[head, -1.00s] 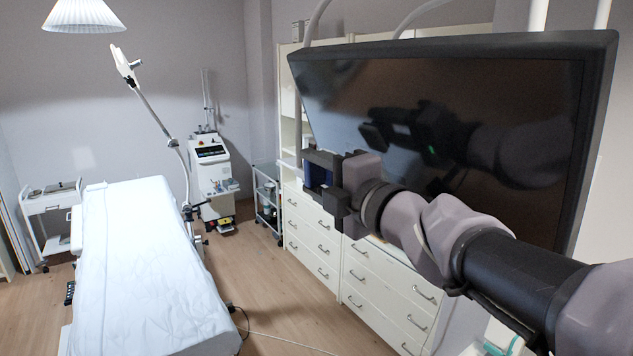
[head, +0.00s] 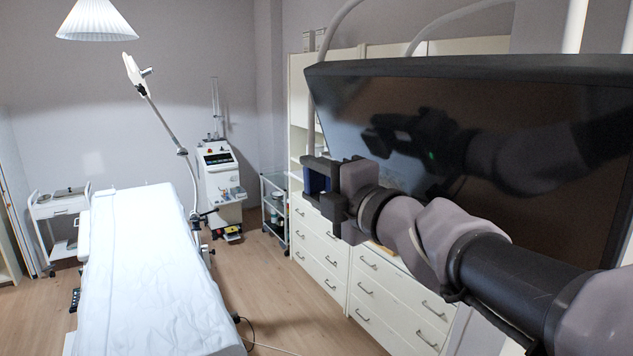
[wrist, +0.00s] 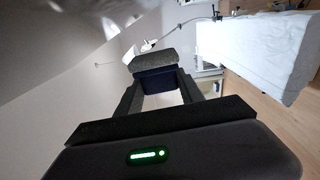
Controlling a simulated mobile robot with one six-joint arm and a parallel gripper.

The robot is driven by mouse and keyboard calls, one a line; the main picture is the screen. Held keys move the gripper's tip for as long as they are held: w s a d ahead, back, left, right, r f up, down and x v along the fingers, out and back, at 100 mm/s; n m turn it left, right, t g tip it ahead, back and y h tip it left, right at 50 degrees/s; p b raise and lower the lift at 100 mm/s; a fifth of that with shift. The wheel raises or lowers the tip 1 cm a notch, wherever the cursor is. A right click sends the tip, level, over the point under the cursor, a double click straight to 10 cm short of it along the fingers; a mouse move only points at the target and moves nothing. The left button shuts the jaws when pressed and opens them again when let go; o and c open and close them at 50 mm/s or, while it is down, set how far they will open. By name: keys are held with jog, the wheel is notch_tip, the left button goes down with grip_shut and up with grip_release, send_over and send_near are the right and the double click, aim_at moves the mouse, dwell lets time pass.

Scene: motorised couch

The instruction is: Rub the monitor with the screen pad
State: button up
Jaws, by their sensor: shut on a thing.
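The monitor (head: 500,150) is a large dark glossy screen in a black frame, filling the right of the head view, with my arm mirrored in it. My gripper (head: 322,181) is in front of the screen's lower left edge, pointing left. It is shut on the screen pad (head: 316,183), a dark blue block mostly hidden by the fingers. In the wrist view the pad (wrist: 156,78) sits between the fingertips of my gripper (wrist: 160,92), with a grey speckled layer on one side. I cannot see the pad touching the screen.
A couch with a white sheet (head: 150,270) stands at the left. White drawer cabinets (head: 385,290) are below and behind the monitor. A wheeled machine (head: 219,185) and a small trolley (head: 274,215) stand at the back. Wooden floor (head: 265,305) lies open between couch and cabinets.

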jog(key=s+d, duration=0.1)
jog(key=s+d+r, duration=0.1)
jog(key=shift+s, duration=0.3)
jog(key=shift+s+d+f, duration=0.2)
jog(key=shift+s+d, duration=0.2)
jog(key=shift+s, duration=0.1)
jog(key=p+v, duration=0.1)
jog(key=v, duration=0.8)
jog(key=shift+s, duration=0.3)
jog(key=shift+f, duration=0.1)
jog(key=s+a+b, duration=0.1)
jog(key=s+a, duration=0.4)
jog(key=shift+a+f, duration=0.25)
jog(key=shift+a, duration=0.05)
